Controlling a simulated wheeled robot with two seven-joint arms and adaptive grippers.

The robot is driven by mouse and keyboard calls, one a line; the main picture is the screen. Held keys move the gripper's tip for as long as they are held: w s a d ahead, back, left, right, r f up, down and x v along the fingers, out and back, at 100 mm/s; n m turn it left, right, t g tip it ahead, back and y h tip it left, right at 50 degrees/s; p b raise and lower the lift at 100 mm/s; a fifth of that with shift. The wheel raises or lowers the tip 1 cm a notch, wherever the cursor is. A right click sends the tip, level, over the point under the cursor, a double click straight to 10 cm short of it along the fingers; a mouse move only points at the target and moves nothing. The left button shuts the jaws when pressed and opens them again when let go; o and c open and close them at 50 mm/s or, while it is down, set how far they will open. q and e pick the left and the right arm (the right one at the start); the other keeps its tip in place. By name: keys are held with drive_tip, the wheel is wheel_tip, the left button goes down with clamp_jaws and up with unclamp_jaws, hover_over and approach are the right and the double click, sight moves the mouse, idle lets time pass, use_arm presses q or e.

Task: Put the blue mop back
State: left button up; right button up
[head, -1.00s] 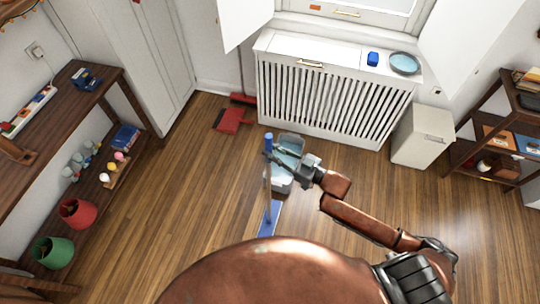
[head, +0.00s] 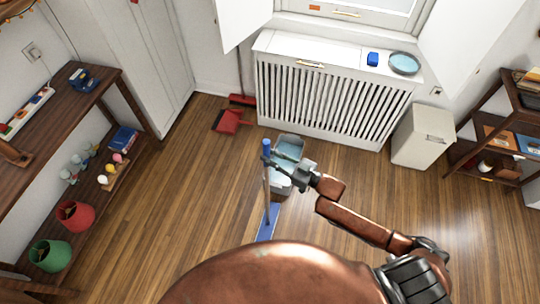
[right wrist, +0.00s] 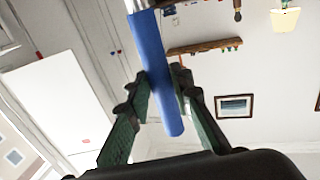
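The blue mop stands nearly upright on the wood floor in the head view, with a blue grip on top (head: 267,148), a thin grey shaft and a flat blue head (head: 268,222) low in the picture. My left gripper is not in view.
A red dustpan (head: 229,121) lies near the back wall, left of the white radiator cover (head: 330,105). A pale bin (head: 422,137) stands at its right. Shelves stand left (head: 100,75) and right (head: 490,115). Floor left of the mop is clear.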

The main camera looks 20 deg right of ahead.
drive_tip(key=o, duration=0.4)
drive_tip(key=shift+c, duration=0.2)
drive_tip(key=shift+r, duration=0.15)
drive_tip(key=v, duration=1.2)
drive_tip(key=shift+p, duration=0.4)
